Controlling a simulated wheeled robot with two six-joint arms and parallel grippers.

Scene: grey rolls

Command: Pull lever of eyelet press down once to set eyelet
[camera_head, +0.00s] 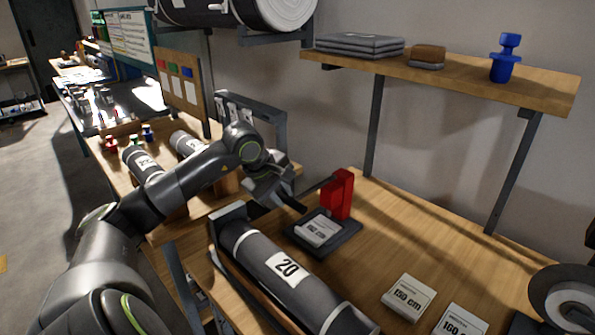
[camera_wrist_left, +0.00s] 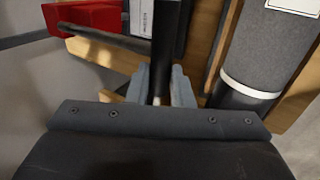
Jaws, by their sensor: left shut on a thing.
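The eyelet press has a red upright block (camera_head: 342,194) on a dark base (camera_head: 347,243). A small labelled card (camera_head: 317,229) lies on that base. A thin dark lever (camera_head: 319,186) runs from the red block toward my left gripper (camera_head: 297,206), which is left of the press and above its base. In the left wrist view, the gripper's grey fingers (camera_wrist_left: 161,88) are shut on a dark bar (camera_wrist_left: 168,40). This bar meets the lever, so it looks like its handle. The red block also shows there (camera_wrist_left: 85,18). My right gripper is not in view.
A grey roll marked 20 (camera_head: 262,257) lies in front of the press. Cards marked 150 cm (camera_head: 409,297) and 160 cm (camera_head: 461,322) lie at the front right of the wooden bench (camera_head: 430,235). A shelf (camera_head: 450,75) hangs above.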

